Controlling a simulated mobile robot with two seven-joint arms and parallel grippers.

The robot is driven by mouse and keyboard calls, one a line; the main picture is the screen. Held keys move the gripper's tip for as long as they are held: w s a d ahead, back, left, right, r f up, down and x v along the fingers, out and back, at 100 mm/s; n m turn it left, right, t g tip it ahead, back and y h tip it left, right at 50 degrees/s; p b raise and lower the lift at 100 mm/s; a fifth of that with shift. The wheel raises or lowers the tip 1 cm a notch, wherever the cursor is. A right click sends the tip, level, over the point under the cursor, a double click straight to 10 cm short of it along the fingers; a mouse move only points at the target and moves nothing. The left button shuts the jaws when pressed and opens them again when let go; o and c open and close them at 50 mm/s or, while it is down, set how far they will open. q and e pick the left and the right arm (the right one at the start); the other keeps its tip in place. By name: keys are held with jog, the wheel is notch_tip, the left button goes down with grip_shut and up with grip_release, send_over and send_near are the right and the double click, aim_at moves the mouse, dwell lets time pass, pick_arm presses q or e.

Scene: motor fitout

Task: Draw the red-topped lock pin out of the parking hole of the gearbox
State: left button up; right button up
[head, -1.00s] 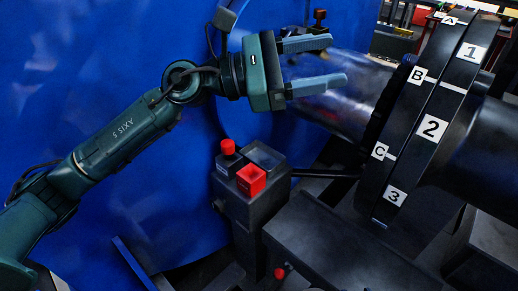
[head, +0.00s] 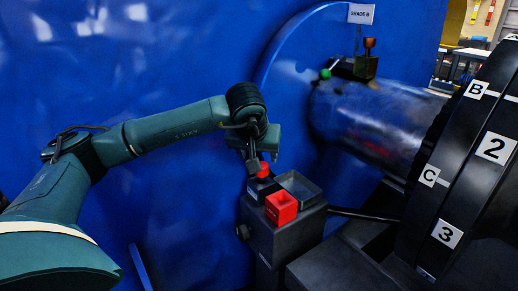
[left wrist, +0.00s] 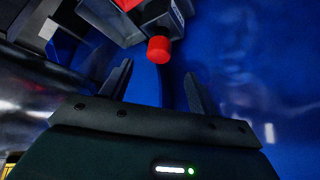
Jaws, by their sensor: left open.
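The red-topped lock pin (head: 263,170) stands in a dark block on top of the grey gearbox housing (head: 296,234). My left gripper (head: 255,167) hangs just above and beside the pin, and its fingers partly hide the pin in the head view. In the left wrist view the red knob (left wrist: 159,50) lies just beyond and between the fingertips of the open left gripper (left wrist: 158,76), with a gap to both fingers. The pin's shaft and the hole are hidden. My right gripper is not in view.
A red square socket (head: 281,207) and an open grey tray (head: 300,186) sit close beside the pin. A large black ring with labels (head: 470,175) and a metal shaft (head: 375,120) stand at the right. A blue wall (head: 130,70) rises behind.

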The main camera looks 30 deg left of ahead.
aim_at(261, 180)
pick_arm(q)
jog(key=x, duration=0.8)
jog(key=shift+w+f+b, duration=0.2)
jog(key=shift+f+b, duration=0.15)
jog(key=shift+f, duration=0.05)
jog(key=shift+c, duration=0.2)
jog(key=shift+r, duration=0.15)
jog(key=c, duration=1.1)
